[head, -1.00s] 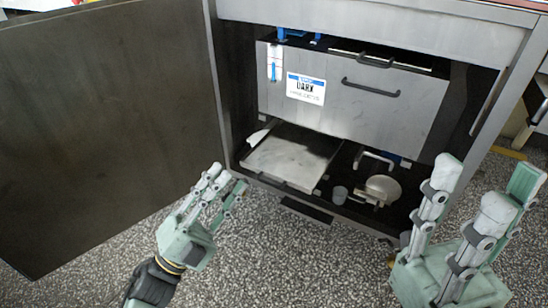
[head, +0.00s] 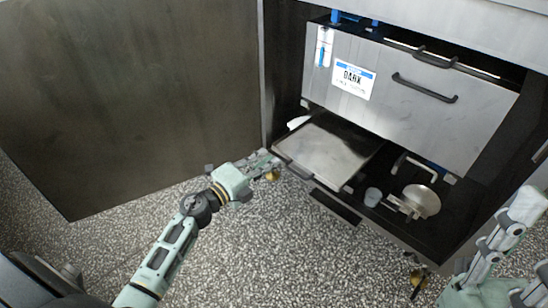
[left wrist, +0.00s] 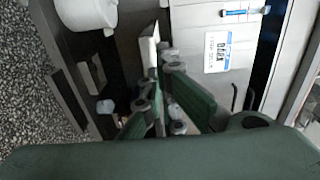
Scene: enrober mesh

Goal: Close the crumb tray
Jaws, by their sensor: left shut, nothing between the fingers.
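A flat metal tray (head: 330,147), which I take as the crumb tray, lies low in the open cabinet, on the left. Its front edge reaches out a little past the cabinet floor. My left gripper (head: 272,162) is shut and empty, close to the tray's front left corner; I cannot tell whether it touches. Its fingers (left wrist: 160,100) fill the middle of the left wrist view, with a pale upright edge beyond them that I cannot name. My right gripper (head: 505,235) is at the lower right, partly cut off, fingers spread and empty, away from the tray.
A big steel bin (head: 410,95) with a dark handle and a "DARK" label hangs above the tray. Right of the tray stand a small grey cup (head: 373,197) and a round metal part (head: 421,202). The cabinet door (head: 130,100) stands open at left. Speckled floor is clear in front.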

